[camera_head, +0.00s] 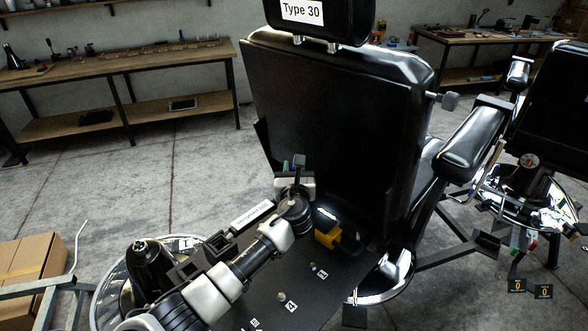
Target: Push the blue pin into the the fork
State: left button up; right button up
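A black barber chair stands with its back (325,115) towards me, and its headrest (315,22) is labelled "Type 30". My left gripper (296,170), on the arm from the lower left, is at the lower part of the chair back. A small dark blue-grey piece (299,161) shows at its tip; I cannot tell whether this is the blue pin or whether it is gripped. The fingers are too small and dark to read. A yellow block (327,236) sits low behind the chair, right of the gripper. I cannot make out the fork. My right gripper is not in view.
A dark plate (310,295) with small labelled tags lies below the yellow block. A cardboard box (30,265) is at lower left. Wooden workbenches (120,65) line the back; grey floor is free between.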

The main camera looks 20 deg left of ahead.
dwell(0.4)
pick_arm(q)
jog(key=shift+f+b, duration=1.05)
jog(key=shift+f, duration=0.5)
jog(key=o, duration=1)
jog(key=shift+o, duration=0.2)
jog(key=shift+f, duration=0.1)
jog(key=shift+s+d+f, duration=0.1)
jog(key=shift+s+d, duration=0.15)
jog(key=shift+s, duration=0.3)
jog(key=b+v, duration=0.2)
jog(key=v, duration=0.7)
jog(key=shift+s+r, duration=0.3)
jog(key=shift+r, duration=0.05)
